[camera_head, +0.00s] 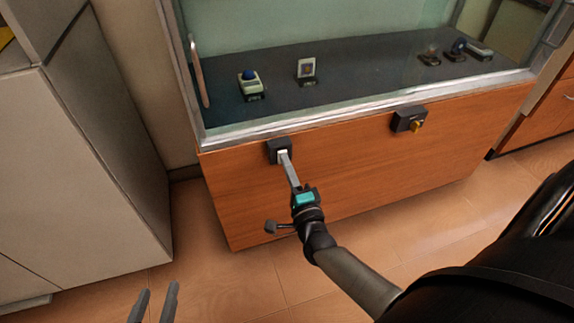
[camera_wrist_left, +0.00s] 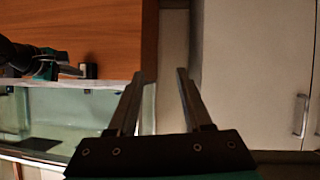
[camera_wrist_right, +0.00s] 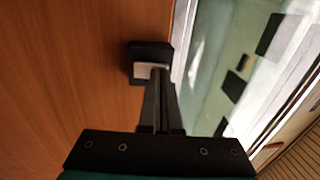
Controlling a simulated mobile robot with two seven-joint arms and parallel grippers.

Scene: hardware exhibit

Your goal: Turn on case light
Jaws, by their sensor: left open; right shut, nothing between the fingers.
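The display case has a glass top and a wooden front (camera_head: 340,165). A black switch box with a pale plate (camera_head: 273,150) is on the front, below the glass at left; it also shows in the right wrist view (camera_wrist_right: 138,52). The fingertips cover part of the plate in the right wrist view (camera_wrist_right: 160,73). My left gripper (camera_head: 158,296) is open and empty, low at left.
A pale cabinet (camera_head: 85,180) stands left of the case. Several small exhibits, including one with a blue top (camera_head: 249,80), sit behind the glass on a dark shelf (camera_head: 350,75). The tiled floor (camera_head: 215,280) before the case looks clear. Wooden drawers (camera_head: 555,110) are at right.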

